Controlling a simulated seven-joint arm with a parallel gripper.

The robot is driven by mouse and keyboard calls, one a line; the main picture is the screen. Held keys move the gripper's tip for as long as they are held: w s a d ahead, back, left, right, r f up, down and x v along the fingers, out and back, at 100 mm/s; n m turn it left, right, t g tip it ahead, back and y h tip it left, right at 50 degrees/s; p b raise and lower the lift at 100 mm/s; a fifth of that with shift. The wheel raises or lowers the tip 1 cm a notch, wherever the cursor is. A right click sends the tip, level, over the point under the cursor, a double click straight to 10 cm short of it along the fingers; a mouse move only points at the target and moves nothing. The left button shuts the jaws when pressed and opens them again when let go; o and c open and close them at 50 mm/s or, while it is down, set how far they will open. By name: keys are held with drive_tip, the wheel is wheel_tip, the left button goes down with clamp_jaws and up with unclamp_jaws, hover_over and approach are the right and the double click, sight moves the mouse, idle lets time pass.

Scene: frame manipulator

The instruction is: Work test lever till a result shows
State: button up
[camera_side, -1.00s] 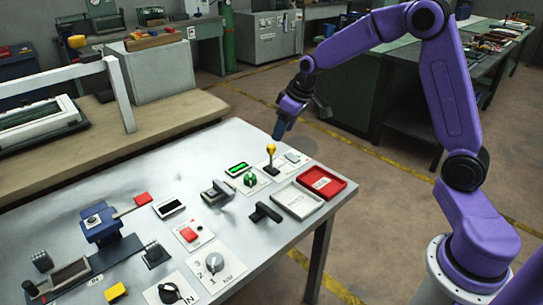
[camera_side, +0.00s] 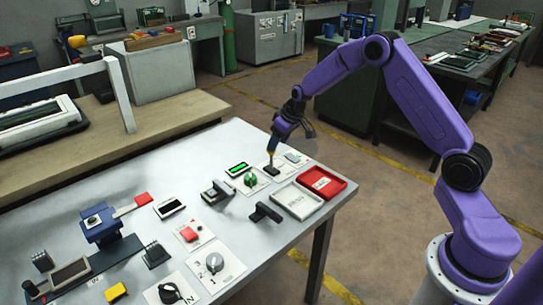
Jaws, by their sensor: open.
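The lever is a small stick on a black base (camera_side: 272,169), set on a white plate near the back right of the table. Its yellow knob (camera_side: 272,151) shows only as a small patch at my gripper's tip. My gripper (camera_side: 274,146) points down over the lever, open, with its fingers around or right beside the knob; I cannot tell which. A small display with a bright green screen (camera_side: 238,168) stands just left of the lever. A green knob (camera_side: 250,180) sits on a plate in front of the display.
A white tray (camera_side: 296,201) and a red tray (camera_side: 338,193) lie at the table's right edge. A black handle (camera_side: 265,212), a red-topped switch (camera_side: 189,234) and a grey dial (camera_side: 214,262) are nearer the front. A blue device with a red-ended arm (camera_side: 104,227) is at left.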

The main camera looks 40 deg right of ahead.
sight(271, 155)
drive_tip(key=x, duration=0.7)
drive_tip(key=shift+w+f, duration=0.15)
drive_tip(key=shift+f, duration=0.15)
